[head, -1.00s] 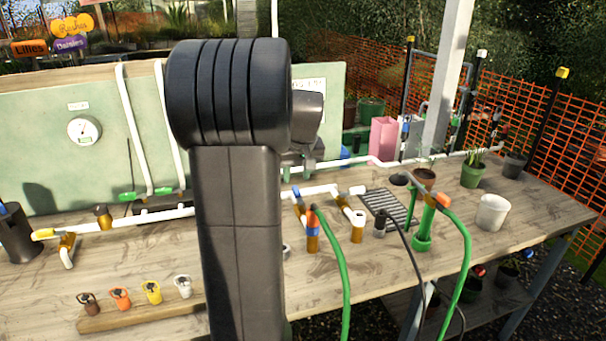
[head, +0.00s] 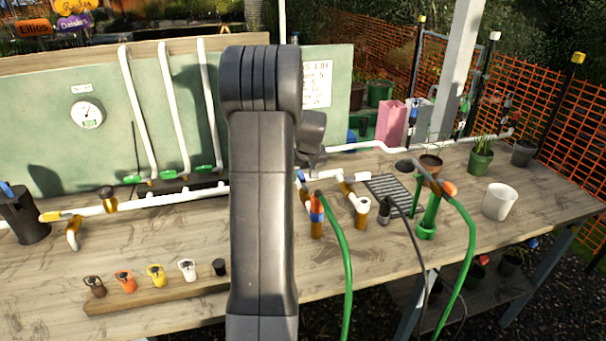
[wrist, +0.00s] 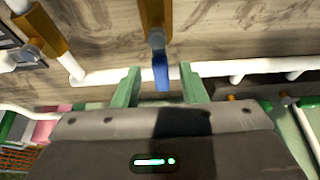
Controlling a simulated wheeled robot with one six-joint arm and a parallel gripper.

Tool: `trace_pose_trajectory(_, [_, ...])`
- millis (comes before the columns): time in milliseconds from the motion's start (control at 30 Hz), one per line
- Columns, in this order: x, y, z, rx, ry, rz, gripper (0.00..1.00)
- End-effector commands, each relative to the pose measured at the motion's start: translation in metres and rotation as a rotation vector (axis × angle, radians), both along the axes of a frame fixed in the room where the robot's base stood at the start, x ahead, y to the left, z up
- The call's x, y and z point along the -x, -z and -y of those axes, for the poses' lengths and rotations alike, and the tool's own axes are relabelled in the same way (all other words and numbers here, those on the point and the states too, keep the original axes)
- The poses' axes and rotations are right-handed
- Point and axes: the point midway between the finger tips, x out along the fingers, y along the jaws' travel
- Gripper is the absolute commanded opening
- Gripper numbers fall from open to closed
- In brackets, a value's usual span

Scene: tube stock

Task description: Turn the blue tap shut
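The blue tap (wrist: 161,72) has a blue lever on a grey stem, with a brass-coloured body (wrist: 154,14) behind it. In the wrist view the lever lies across the white pipe (wrist: 100,76), in line with the brass body. My gripper (wrist: 160,67) is open, with one green finger on each side of the lever and a gap showing on both sides. In the head view a small blue piece, seemingly this lever (head: 300,175), shows just right of my arm. My arm hides my gripper there.
A green hose (head: 339,250) rises close to the right of the tap. A black drain grate (head: 388,188), a green standing tube (head: 431,210) and a white pot (head: 499,201) stand farther right. A wooden strip with several coloured caps (head: 155,275) lies front left.

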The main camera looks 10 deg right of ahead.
Motion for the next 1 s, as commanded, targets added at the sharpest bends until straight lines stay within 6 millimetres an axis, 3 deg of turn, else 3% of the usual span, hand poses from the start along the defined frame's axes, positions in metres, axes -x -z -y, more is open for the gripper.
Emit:
trace_pose_trajectory(400, [-0.0032,0.0074,-0.0004,0.0,0.0,0.001,0.38])
trace_pose_trajectory(600, [-0.003,0.0073,-0.0004,0.0,0.0,0.001,0.0])
trace_pose_trajectory(1000, [-0.003,0.0077,0.0001,-0.001,0.029,0.0,0.0])
